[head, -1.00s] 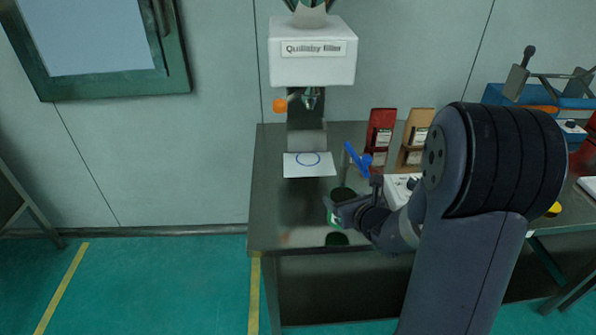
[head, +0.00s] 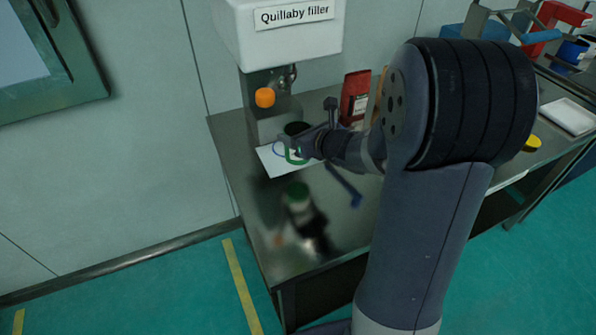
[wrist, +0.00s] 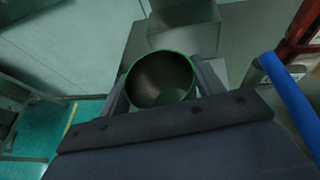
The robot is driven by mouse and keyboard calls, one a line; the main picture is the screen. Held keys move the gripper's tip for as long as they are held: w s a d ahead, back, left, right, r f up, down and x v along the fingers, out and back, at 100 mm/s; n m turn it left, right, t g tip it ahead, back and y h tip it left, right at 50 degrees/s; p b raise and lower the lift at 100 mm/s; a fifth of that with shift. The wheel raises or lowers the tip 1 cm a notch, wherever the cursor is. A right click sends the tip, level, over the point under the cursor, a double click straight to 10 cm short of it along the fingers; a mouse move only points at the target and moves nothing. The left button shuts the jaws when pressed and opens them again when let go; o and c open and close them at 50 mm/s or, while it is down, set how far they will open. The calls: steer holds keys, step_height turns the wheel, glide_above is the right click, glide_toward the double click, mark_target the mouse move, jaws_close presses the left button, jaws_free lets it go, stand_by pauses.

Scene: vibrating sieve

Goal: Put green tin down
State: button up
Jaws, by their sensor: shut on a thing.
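The green tin (head: 293,152) is between the fingers of my gripper (head: 301,144), which is shut on it. In the wrist view the tin (wrist: 160,80) looks upright, with an open top, a green rim and a dark inside that seems empty. The tin is over the white card with a blue ring (head: 271,164), in front of the filler's column. It hides part of the ring. Its reflection in the tabletop lies well below it, so it seems raised; whether it touches the card I cannot tell.
The Quillaby filler (head: 290,35), with an orange knob (head: 265,97), stands right behind the tin. A red packet (head: 355,95) and a blue-handled tool (head: 343,185) are to the right. The steel table (head: 250,220) is bare at the front left.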

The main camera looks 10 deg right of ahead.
steer(key=shift+w+d+r+n+y+b, duration=0.2)
steer(key=shift+w+r+n+y+b, duration=0.15)
steer(key=shift+w+r+b, duration=0.7)
steer(key=f+b, duration=0.1)
steer(key=f, duration=0.2)
steer(key=f+b, duration=0.2)
steer(key=f, duration=0.1)
steer(key=f+b, duration=0.1)
steer(key=f, duration=0.2)
steer(key=shift+s+d, duration=0.1)
steer(key=shift+d, duration=0.15)
steer(key=shift+f+b, duration=0.2)
steer(key=shift+b, duration=0.2)
steer(key=o, duration=1)
steer(key=shift+r, duration=0.1)
steer(key=shift+r, duration=0.1)
